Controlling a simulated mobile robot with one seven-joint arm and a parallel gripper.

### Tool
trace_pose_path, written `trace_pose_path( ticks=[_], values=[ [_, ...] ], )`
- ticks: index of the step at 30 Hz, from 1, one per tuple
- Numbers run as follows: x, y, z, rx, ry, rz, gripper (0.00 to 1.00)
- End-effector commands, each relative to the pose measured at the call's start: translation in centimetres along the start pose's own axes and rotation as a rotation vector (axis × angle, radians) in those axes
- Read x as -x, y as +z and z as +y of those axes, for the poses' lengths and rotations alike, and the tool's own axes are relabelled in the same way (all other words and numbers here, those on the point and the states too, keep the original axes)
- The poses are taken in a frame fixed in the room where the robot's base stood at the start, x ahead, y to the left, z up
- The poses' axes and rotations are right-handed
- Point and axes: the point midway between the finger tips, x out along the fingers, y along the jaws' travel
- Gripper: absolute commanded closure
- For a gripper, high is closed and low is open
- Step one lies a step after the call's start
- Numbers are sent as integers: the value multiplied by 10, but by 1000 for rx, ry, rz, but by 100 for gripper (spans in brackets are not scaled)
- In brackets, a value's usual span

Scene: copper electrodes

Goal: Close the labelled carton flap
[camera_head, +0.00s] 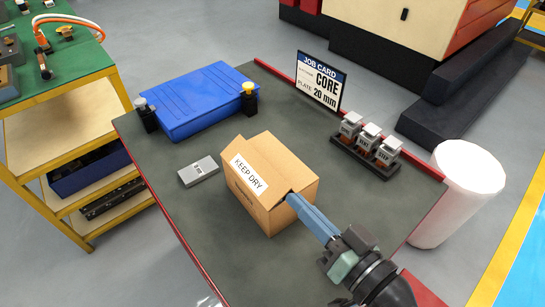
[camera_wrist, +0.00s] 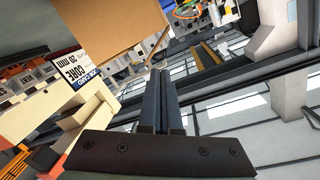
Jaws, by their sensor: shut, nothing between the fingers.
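The brown cardboard carton (camera_head: 292,217) stands on the dark table top. Its white KEEP DRY label (camera_head: 249,172) is on a sloping panel at the carton's upper left. A small dark gap shows at the carton's upper edge by my fingertips. My gripper (camera_head: 291,199) reaches in from the lower right, its long blue-grey fingers shut together and empty. The tips are at the carton's right upper edge; I cannot tell whether they touch it or are inside. In the wrist view, the shut fingers (camera_wrist: 160,75) lie beside a brown cardboard panel (camera_wrist: 100,24). The label is hidden there.
A blue case (camera_head: 195,98) lies behind the carton, and a grey box (camera_head: 198,171) lies to its left. A rack of several small blocks (camera_head: 366,157) and a job card (camera_head: 320,82) stand at the back right. A white cylinder (camera_head: 462,195) stands beyond the table's right edge.

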Motion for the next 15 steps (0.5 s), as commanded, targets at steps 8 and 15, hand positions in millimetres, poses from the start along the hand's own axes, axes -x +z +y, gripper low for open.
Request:
trace_pose_path(
  ticks=[8, 15],
  values=[
    [-3, -25, -37, 614, 68, -71, 100],
    [-4, -33, -53, 980, 89, -122, 100]
  ],
)
